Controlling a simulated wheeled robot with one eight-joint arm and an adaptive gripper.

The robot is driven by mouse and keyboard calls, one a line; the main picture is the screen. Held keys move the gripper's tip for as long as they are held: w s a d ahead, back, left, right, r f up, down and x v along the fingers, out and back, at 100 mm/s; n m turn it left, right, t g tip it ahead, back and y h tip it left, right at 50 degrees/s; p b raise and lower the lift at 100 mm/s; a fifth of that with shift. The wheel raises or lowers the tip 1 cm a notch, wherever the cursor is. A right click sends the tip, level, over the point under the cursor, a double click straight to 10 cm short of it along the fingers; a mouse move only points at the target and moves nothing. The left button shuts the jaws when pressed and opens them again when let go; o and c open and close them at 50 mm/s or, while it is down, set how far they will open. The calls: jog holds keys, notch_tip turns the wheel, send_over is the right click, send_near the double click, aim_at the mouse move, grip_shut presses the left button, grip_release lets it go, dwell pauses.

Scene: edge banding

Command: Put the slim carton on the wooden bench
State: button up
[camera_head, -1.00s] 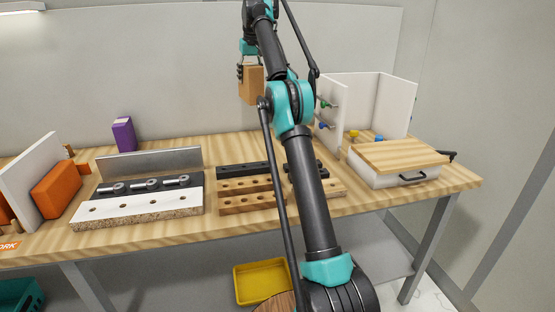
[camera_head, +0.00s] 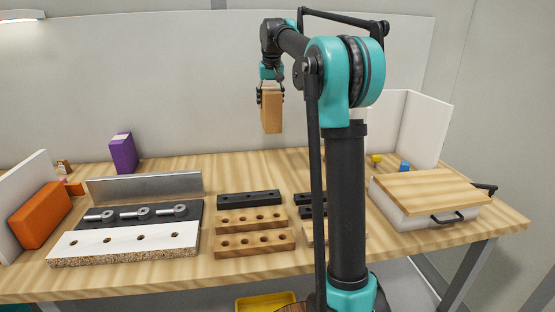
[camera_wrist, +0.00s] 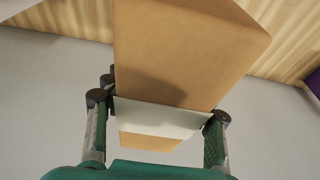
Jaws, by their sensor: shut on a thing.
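The slim carton (camera_head: 272,112) is tan cardboard and hangs upright in the air above the back of the wooden bench (camera_head: 120,286). My gripper (camera_head: 271,93) is shut on its upper part, with fingers on both sides. In the wrist view the carton (camera_wrist: 185,50) fills the upper middle, between my two fingers (camera_wrist: 158,118), with a pale band across it. Clear space shows between the carton's lower end and the bench top.
A purple box (camera_head: 123,153) stands at the back left. An orange block (camera_head: 40,215), a white drilled board (camera_head: 125,243) and drilled wooden strips (camera_head: 254,241) occupy the front. A wood-lidded case (camera_head: 425,205) sits at right. Bare bench lies behind the strips.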

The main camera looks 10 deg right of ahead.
notch_tip(320, 180, down, 17)
dwell(0.5)
jog(key=shift+f, duration=0.2)
jog(key=o, duration=1.5)
jog(key=shift+c, duration=0.2)
jog(key=shift+r, duration=0.1)
jog(key=v, duration=1.2)
